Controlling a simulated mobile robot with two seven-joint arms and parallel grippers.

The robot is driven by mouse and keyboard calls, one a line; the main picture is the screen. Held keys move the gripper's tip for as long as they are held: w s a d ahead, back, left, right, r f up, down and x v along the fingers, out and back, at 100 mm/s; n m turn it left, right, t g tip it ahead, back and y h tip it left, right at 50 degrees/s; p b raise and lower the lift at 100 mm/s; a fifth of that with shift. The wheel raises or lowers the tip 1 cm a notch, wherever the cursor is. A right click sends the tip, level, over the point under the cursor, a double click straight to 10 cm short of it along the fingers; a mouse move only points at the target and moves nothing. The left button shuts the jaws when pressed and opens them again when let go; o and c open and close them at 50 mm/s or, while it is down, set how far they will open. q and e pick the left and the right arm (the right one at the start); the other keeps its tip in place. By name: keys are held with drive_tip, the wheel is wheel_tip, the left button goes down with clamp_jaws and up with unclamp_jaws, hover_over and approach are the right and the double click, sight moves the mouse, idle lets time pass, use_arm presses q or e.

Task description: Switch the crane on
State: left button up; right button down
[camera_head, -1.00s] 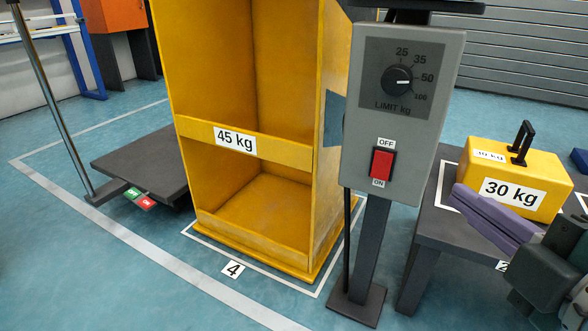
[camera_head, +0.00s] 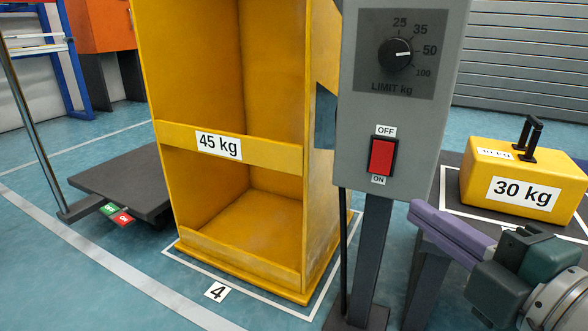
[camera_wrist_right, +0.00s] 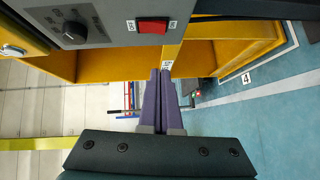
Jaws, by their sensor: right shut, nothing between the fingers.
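The grey control box (camera_head: 437,120) stands on a post in the middle right of the head view. It carries a red rocker switch (camera_head: 382,157) with OFF above and ON below, and a black limit dial (camera_head: 397,54). The switch also shows at the top of the right wrist view (camera_wrist_right: 152,26). My right gripper (camera_head: 414,208) has purple fingers shut with nothing between them. Its tips are to the right of and below the switch, apart from it. The fingers also show in the right wrist view (camera_wrist_right: 160,72). My left gripper is not in view.
A tall yellow 45 kg bin (camera_head: 262,153) stands left of the box. A yellow 30 kg weight (camera_head: 525,178) with a black handle sits on a dark table (camera_head: 455,165) at right. A dark platform (camera_head: 128,182) with green and red buttons is at left.

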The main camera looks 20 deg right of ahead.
drive_tip(key=b, duration=0.3)
approach(372, 168)
drive_tip(key=w+a, duration=0.3)
drive_tip(key=w, duration=0.1)
drive_tip(key=d, duration=0.1)
drive_tip(key=w+d+b, duration=0.1)
drive_tip(key=d, duration=0.1)
drive_tip(key=shift+w+d+f+b, duration=0.2)
drive_tip(key=shift+w+f+b, duration=0.1)
drive_tip(key=shift+w+b, duration=0.1)
drive_tip(key=shift+a, duration=0.1)
